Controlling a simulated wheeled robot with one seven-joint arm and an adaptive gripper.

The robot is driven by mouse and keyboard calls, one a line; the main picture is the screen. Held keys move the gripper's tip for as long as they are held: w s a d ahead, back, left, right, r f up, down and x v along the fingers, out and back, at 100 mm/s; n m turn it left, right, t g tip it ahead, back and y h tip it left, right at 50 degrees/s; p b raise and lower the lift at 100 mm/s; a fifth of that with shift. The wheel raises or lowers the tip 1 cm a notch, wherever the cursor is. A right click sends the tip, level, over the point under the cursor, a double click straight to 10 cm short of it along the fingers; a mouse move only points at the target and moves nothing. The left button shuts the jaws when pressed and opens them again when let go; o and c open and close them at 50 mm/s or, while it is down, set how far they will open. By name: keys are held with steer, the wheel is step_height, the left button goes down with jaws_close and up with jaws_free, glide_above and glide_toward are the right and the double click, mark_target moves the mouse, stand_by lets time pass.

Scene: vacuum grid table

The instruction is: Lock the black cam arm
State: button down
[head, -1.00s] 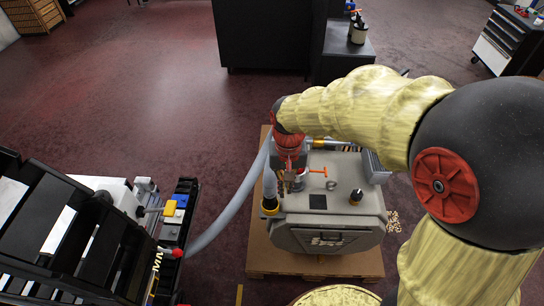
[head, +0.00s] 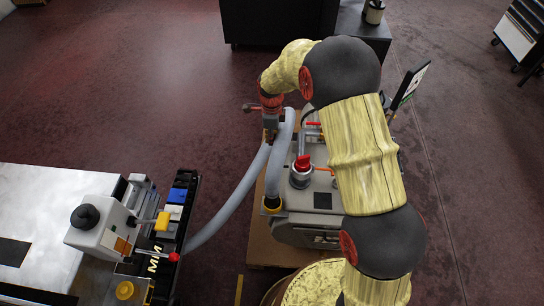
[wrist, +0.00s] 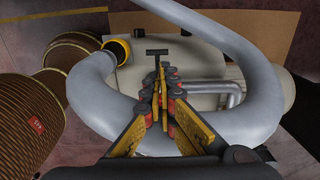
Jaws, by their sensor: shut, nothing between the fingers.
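My gripper (head: 270,134) is shut and empty, above the grey hose beside the grey machine (head: 318,236). In the wrist view its fingertips (wrist: 163,72) meet in front of the machine, within the loop of the grey hose (wrist: 85,85). A black T-shaped piece (wrist: 157,52) shows just beyond the fingertips; I cannot tell whether it is touched. The hose ends at a yellow-collared black coupling (wrist: 118,48), left of the fingertips; it also shows in the head view (head: 272,206). I cannot pick out the black cam arm with certainty.
A bench with a white box and black knob (head: 86,217) stands at the left, with a red-tipped lever (head: 174,257). A red-topped fitting (head: 301,170) stands on the machine. Brown ribbed cylinders (wrist: 38,115) lie at left in the wrist view. Floor between bench and machine is mostly clear.

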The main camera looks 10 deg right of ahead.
mark_target(271, 164)
step_height(271, 164, down, 14)
steer(key=b, duration=0.3)
steer(key=shift+f, duration=0.1)
stand_by(0.5)
steer(key=shift+w+f+b, duration=0.1)
steer(key=shift+b, duration=0.2)
steer(key=shift+a+h, duration=0.1)
steer(key=shift+h, duration=0.2)
